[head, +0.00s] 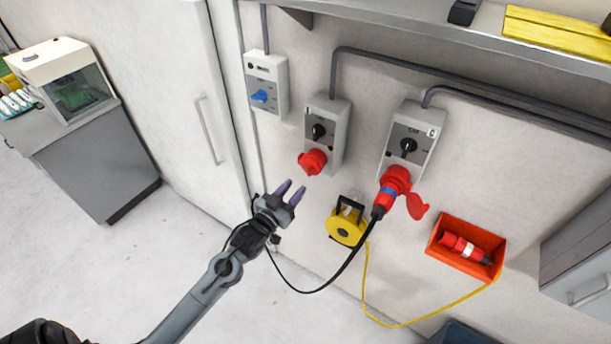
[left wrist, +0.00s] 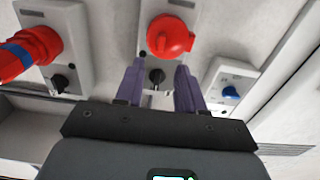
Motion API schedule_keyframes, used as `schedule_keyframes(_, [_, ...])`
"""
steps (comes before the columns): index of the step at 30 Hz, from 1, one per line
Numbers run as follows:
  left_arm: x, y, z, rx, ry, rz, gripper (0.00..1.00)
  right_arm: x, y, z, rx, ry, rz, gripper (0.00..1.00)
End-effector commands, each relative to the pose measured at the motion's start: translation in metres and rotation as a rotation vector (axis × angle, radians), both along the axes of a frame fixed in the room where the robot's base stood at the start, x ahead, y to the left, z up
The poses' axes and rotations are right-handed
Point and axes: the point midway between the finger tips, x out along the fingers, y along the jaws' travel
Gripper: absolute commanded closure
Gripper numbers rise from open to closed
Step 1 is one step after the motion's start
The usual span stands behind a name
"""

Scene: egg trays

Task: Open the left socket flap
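The left socket box (head: 326,128) is a grey wall box with a black rotary switch and a round red flap (head: 312,162) at its lower end. The flap is closed over the socket. In the left wrist view the red flap (left wrist: 171,36) is at the top centre. My left gripper (head: 291,192) is below and slightly left of the flap, apart from it. Its two purple fingers (left wrist: 160,82) are spread with nothing between them. My right gripper is in neither view.
The right socket box (head: 412,138) has a red plug (head: 386,194) in it, with a black cable hanging down. A yellow reel (head: 345,226) and a red bin (head: 467,247) are on the wall. A blue-switch box (head: 266,84) is upper left. A shelf (head: 480,32) runs above.

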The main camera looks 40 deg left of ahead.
Motion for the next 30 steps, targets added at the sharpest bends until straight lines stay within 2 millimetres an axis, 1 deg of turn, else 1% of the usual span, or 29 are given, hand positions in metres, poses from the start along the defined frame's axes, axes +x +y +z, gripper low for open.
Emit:
schedule_keyframes(1, [0.010,0.002,0.002,0.000,-0.002,0.000,0.62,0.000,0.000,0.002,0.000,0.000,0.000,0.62])
schedule_keyframes(6, [0.037,0.006,0.002,0.000,-0.001,0.000,0.62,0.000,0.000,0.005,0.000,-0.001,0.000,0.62])
schedule_keyframes(12, [0.060,0.010,0.001,0.001,-0.001,0.000,0.62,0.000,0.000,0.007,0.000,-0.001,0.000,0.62])
schedule_keyframes(18, [0.069,0.012,0.000,0.001,0.001,0.000,0.62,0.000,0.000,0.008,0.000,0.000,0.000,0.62])
schedule_keyframes(26, [0.070,0.012,0.000,0.001,0.001,0.000,0.62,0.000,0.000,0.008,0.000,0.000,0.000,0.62])
schedule_keyframes(27, [0.070,0.012,0.000,0.001,0.001,0.000,0.63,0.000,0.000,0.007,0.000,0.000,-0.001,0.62])
schedule_keyframes(29, [0.070,0.012,0.000,0.001,0.001,0.000,0.72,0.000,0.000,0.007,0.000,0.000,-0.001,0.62])
schedule_keyframes(30, [0.070,0.012,0.000,0.000,0.001,0.000,0.79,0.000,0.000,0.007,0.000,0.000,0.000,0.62])
